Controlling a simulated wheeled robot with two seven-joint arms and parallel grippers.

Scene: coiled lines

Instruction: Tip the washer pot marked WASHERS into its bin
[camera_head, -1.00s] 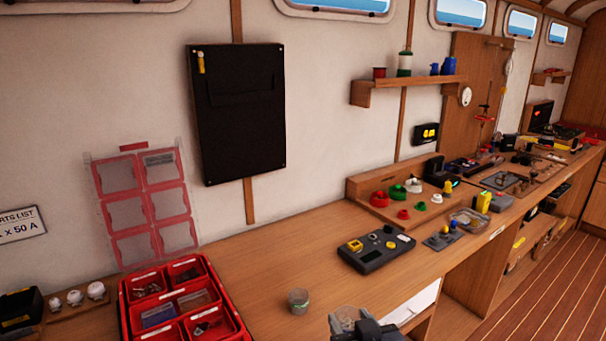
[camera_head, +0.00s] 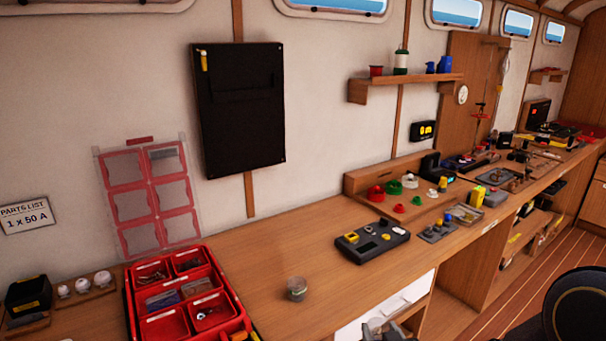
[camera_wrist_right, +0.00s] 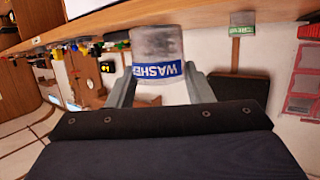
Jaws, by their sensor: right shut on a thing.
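The washer pot (camera_wrist_right: 157,52), a clear pot with grey contents and a blue label reading "WASHE…", is between the fingers of my right gripper (camera_wrist_right: 158,88), which is shut on it. The wrist view is upside down, label and room alike, so the pot looks roughly upright. In the head view the pot (camera_head: 375,326) and right gripper (camera_head: 390,331) are partly cut off at the bottom edge, in front of the bench. A red bin tray (camera_head: 241,318) with several compartments stands at the lower left, away from the gripper. Its washer bin cannot be told. My left gripper is out of view.
Another clear pot (camera_head: 297,289) stands on the bench between tray and gripper; its green label shows in the wrist view (camera_wrist_right: 243,18). A dark grey meter box (camera_head: 372,240) lies further right. The bench (camera_head: 270,265) around that pot is mostly clear. A black chair (camera_head: 580,305) is lower right.

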